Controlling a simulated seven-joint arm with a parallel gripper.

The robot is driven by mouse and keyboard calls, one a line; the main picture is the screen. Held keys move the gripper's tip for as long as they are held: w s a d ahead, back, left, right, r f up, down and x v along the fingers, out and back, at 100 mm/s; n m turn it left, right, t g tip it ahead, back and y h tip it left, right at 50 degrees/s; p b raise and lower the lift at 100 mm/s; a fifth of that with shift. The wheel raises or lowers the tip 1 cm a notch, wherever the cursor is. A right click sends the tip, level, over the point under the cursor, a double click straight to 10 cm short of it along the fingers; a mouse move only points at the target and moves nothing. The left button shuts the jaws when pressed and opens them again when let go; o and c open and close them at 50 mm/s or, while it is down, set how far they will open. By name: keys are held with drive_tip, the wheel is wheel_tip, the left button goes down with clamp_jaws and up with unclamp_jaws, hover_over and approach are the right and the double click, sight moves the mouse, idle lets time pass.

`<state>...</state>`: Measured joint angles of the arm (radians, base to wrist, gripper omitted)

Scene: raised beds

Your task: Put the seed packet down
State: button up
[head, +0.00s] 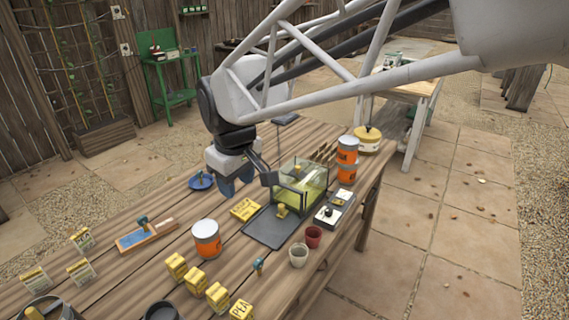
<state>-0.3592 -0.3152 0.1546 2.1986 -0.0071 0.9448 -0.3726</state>
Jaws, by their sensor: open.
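A yellow seed packet (245,209) with dark print lies flat on the wooden bench, just left of a dark tray. My gripper (236,188), with blue fingers, is above the bench, slightly behind and above this packet, and apart from it. Its jaws are open and I see nothing held in them. Paler packets (80,271) stand at the left of the bench. Several small yellow packets or blocks (195,281) stand in a row at the front; one reads PEA.
A clear box (314,187) stands at the dark tray (268,231), right of my gripper. An orange and white can (206,239) stands in front, and a blue dish (201,181) lies to the left. Pots (313,237) and a scale (333,212) are near the right edge.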

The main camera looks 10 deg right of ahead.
drive_tip(key=s+d+f+m, duration=0.1)
drive_tip(key=s+d+m, duration=0.3)
drive_tip(key=s+d, duration=0.4)
drive_tip(key=s+d+f+m, duration=0.2)
drive_tip(key=s+d+m, duration=0.2)
drive_tip(key=s+d, duration=0.5)
drive_tip(key=shift+d+f+m+t+h, duration=0.25)
drive_tip(key=shift+d+m+t+h, duration=0.05)
drive_tip(key=shift+d+t+h, duration=0.1)
idle(0.3)
